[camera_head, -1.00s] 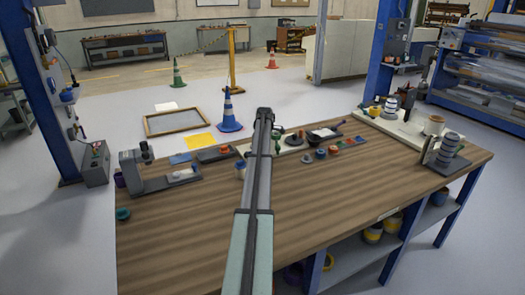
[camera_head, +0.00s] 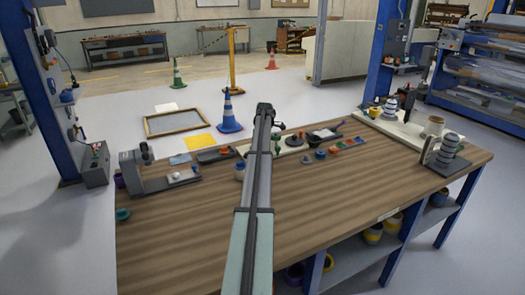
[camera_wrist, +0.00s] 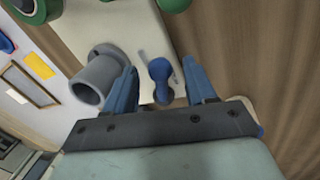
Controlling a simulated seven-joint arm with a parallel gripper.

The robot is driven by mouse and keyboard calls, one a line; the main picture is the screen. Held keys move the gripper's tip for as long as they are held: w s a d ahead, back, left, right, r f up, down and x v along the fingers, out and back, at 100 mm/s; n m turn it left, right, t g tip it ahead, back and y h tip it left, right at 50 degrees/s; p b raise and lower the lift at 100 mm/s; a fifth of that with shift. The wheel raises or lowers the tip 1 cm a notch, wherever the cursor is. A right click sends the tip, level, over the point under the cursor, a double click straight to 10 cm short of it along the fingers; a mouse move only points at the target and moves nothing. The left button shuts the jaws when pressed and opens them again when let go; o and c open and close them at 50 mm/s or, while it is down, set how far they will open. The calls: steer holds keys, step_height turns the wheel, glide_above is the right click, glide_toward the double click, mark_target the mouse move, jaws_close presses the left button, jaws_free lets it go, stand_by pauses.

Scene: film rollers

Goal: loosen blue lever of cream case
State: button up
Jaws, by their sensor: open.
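My gripper (camera_wrist: 160,68) is open in the wrist view, one finger on each side of a blue lever (camera_wrist: 159,72) with a rounded end. Space shows between the lever and both fingers. The lever lies over the cream case (camera_wrist: 150,30), whose pale top runs up the wrist view. In the head view a pale strip of the cream case (camera_head: 292,146) shows beside my arm. My fingers and the blue lever cannot be made out there.
A grey hollow cylinder (camera_wrist: 95,80) stands close beside the left finger.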

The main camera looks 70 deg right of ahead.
step_height(320, 180, up, 11)
steer(key=s+a, duration=0.1)
steer(key=a, duration=0.1)
steer(key=shift+s, duration=0.1)
stand_by(0.5)
